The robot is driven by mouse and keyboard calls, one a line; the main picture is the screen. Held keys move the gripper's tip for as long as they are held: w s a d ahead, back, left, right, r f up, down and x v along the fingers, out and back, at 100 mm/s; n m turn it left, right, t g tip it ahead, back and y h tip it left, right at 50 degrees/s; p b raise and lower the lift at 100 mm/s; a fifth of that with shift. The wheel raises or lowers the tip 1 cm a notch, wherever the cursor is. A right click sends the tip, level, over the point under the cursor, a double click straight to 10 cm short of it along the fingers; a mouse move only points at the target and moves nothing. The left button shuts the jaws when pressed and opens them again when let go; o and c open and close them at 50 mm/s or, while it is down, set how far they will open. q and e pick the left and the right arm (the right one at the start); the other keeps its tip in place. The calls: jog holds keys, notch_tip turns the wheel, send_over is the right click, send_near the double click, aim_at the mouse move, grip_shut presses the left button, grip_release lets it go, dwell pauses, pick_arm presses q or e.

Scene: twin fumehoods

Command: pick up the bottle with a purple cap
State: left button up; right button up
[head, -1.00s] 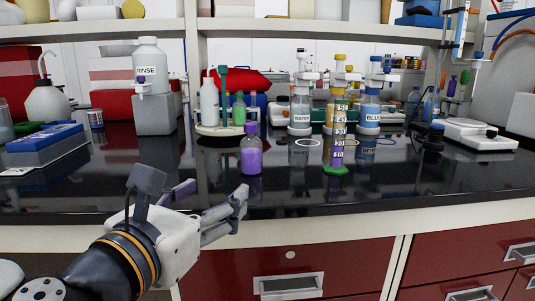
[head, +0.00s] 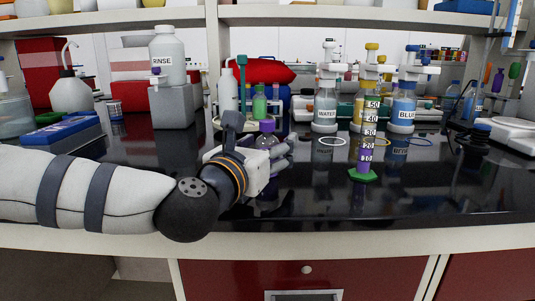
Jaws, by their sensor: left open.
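The bottle with a purple cap (head: 267,126) stands upright on the black bench top, left of the graduated cylinder. Its cap and a strip of its clear shoulder show above my gripper; most of its purple body is hidden. My left gripper (head: 284,156) is at the bottle, in front of it in the picture, with its fingers pointing right and open. I cannot tell whether the fingers are around the bottle or only in front of it. My right gripper is not in view.
A graduated cylinder with a green base (head: 362,174) stands to the right. Bottles labelled WATER (head: 325,112) and BLUE (head: 401,114) stand behind it. A RINSE bottle (head: 166,58) sits on a grey block (head: 172,106) at the left. The front right bench (head: 450,195) is clear.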

pick_arm(q)
jog(key=shift+w, duration=0.1)
jog(key=c, duration=1.3)
grip_shut()
jog(key=shift+r, duration=0.1)
